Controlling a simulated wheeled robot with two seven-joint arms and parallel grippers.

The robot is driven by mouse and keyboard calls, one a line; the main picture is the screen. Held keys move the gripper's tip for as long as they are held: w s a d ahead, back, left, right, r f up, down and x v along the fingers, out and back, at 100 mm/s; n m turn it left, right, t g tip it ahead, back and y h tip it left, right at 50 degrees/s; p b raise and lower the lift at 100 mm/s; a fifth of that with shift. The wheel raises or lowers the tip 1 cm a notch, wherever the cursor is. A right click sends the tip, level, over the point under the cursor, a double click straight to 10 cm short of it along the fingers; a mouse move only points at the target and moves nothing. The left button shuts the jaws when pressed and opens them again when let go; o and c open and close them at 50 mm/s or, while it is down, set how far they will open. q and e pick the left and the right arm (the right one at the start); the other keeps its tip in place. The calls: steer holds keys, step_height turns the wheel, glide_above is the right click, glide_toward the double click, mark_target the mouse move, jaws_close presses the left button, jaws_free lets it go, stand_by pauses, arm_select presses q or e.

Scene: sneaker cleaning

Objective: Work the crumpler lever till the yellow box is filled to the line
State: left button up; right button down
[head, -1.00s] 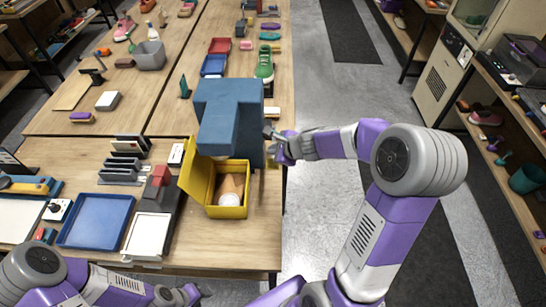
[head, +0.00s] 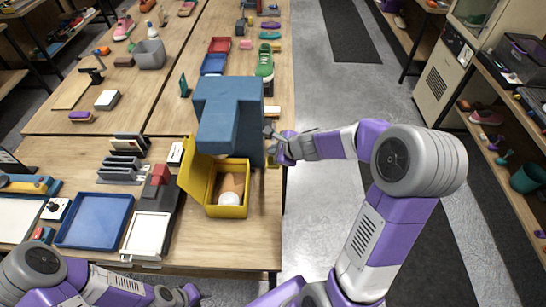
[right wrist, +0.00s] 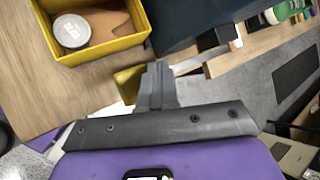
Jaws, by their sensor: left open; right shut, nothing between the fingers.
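The crumpler is a tall blue block-like machine (head: 228,115) near the table's right edge. The open yellow box (head: 232,211) sits at its front, lid tilted up on the left; brown paper (head: 234,183) and a round white piece (head: 229,198) lie inside. Both show in the right wrist view, with the box (right wrist: 108,46) at upper left. A metal bar with a dark end (right wrist: 208,40), seemingly the lever, sticks out from the crumpler's side. My right gripper (right wrist: 157,75) is shut and empty, close beside this bar. My left gripper (head: 190,293) is open, low at the table's front. I cannot make out the fill line.
A blue tray (head: 95,220), a white-topped stand (head: 148,232) and a grey rack (head: 122,168) lie left of the box. The floor to the right is clear.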

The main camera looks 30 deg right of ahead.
steer(key=shift+s+a+f+b, duration=0.1)
steer(key=shift+f+b, duration=1.25)
steer(key=shift+f, duration=0.05)
steer(key=shift+s+a+f+b, duration=0.1)
steer(key=shift+f+b, duration=1.25)
steer(key=shift+f, duration=0.05)
stand_by(2.1)
steer(key=shift+d+f+b, duration=0.15)
steer(key=shift+f+b, duration=0.35)
steer(key=shift+b, duration=0.2)
stand_by(0.5)
steer(key=shift+r, duration=0.1)
stand_by(0.5)
steer(key=shift+w+r+p, duration=0.2)
steer(key=shift+r+p, duration=3.4)
steer(key=shift+p, duration=0.1)
